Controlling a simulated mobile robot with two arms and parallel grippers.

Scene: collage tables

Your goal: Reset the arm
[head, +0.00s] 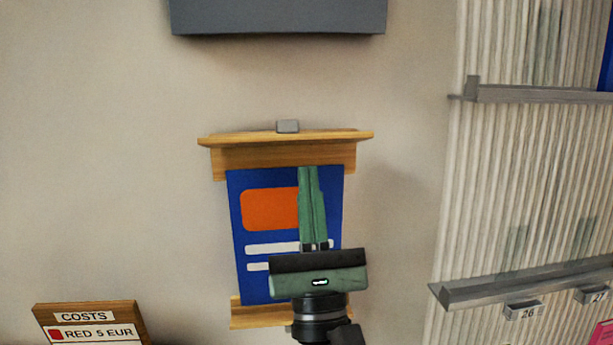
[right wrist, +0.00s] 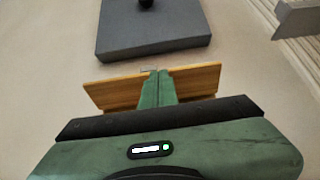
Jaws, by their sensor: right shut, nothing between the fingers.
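My right gripper (head: 309,170) is in front of a wooden wall holder (head: 232,160). Its two green fingers are together, pointing up, with nothing between them. In the head view it covers part of a blue poster (head: 235,215) with an orange block and white bars, which hangs on the holder. In the right wrist view the shut fingers (right wrist: 160,75) point at the holder's wooden top board (right wrist: 205,83). I cannot tell how far the fingertips are from the board. My left gripper is not in view.
A grey box (head: 280,18) is above the holder; it also shows in the right wrist view (right wrist: 150,35). Grey shelves (head: 540,94) (head: 530,284) run along the ribbed wall at right. A wooden costs sign (head: 90,308) stands lower left. The wall between is bare.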

